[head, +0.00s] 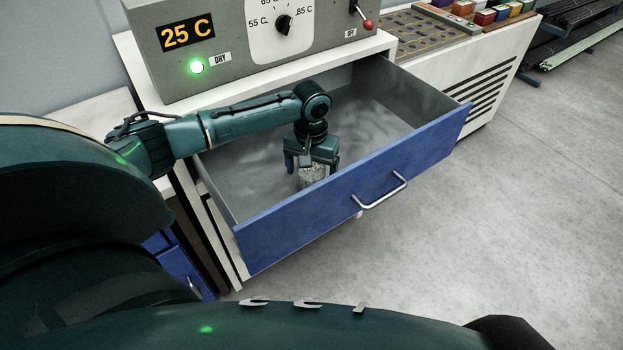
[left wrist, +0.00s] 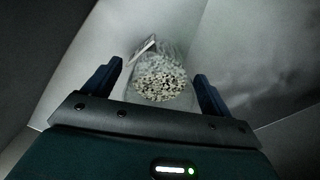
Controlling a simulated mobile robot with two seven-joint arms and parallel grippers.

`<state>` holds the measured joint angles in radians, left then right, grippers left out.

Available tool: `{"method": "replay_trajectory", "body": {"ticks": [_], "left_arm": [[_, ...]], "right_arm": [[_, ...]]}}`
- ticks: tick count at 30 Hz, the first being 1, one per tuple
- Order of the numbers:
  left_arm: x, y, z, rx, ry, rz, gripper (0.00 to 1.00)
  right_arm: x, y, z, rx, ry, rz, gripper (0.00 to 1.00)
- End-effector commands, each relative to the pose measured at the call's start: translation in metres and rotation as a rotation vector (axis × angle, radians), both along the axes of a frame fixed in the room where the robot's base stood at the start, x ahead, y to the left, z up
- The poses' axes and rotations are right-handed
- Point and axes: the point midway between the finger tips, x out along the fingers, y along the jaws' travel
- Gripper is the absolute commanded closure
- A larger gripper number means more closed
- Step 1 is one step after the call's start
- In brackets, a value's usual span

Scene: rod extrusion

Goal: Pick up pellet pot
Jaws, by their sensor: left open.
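The pellet pot (head: 313,175) is a clear pot of pale pellets standing inside the open drawer (head: 356,201). In the left wrist view the pot (left wrist: 162,84) shows its speckled pellets and a small light-coloured clip or handle at its upper left. My left gripper (head: 312,164) points down into the drawer, directly over the pot. Its fingers are open, one on each side of the pot, with gaps visible in the left wrist view (left wrist: 160,85). The gripper partly hides the pot's top in the head view. My right gripper is not in view.
The drawer has grey walls and a blue front with a metal handle (head: 381,191). A grey control box (head: 235,70) reading 25 C stands above it, with a lit green lamp. A tray of coloured blocks (head: 487,17) is at the back right. The rest of the drawer floor looks clear.

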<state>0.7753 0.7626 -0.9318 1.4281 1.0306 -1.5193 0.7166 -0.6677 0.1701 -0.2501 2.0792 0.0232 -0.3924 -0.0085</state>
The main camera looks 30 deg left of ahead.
Motion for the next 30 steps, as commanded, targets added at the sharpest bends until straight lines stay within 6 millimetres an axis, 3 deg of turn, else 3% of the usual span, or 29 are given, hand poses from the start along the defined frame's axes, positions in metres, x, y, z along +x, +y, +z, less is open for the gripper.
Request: {"method": "replay_trajectory", "body": {"ticks": [5,13,30], "left_arm": [[0.0,0.0,-0.021,0.001,0.0,0.0,0.16],[0.0,0.0,-0.024,0.0,-0.001,0.0,0.16],[0.0,0.0,-0.023,0.001,-0.001,0.0,0.62]], "right_arm": [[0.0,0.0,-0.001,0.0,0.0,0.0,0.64],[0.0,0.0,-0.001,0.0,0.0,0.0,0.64],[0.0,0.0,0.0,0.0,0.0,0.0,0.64]]}}
